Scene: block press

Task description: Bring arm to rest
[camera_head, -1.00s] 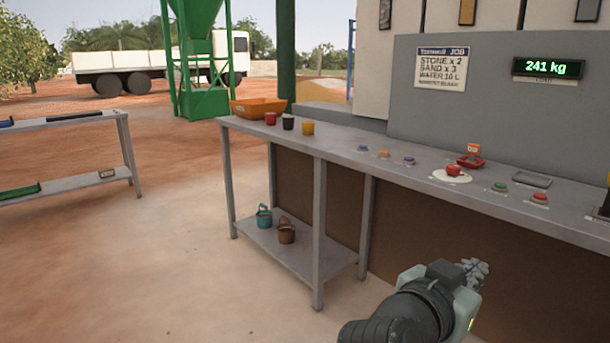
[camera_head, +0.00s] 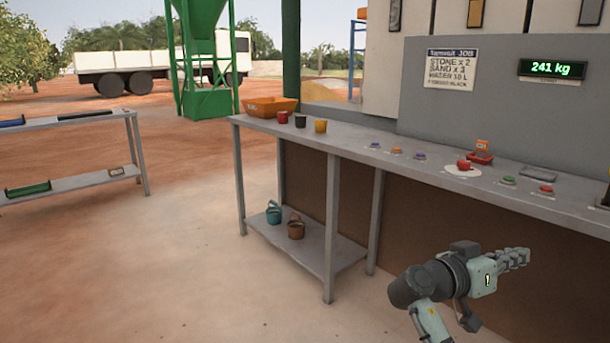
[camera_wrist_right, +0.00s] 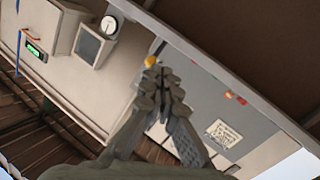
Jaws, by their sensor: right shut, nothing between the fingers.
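My right gripper (camera_head: 512,258) is in the lower right of the head view, in front of the workbench and below its top. It is shut and empty, its fingers pointing to the right. In the right wrist view the closed fingers (camera_wrist_right: 163,80) meet at the tips, with the tilted bench and panel beyond them. It touches nothing that I can see. My left gripper is not in view.
The grey bench (camera_head: 345,142) carries several coloured buttons, a red mushroom button (camera_head: 464,165), cups and an orange tray (camera_head: 270,107). A second table (camera_head: 70,125) is at the left. The floor between is clear.

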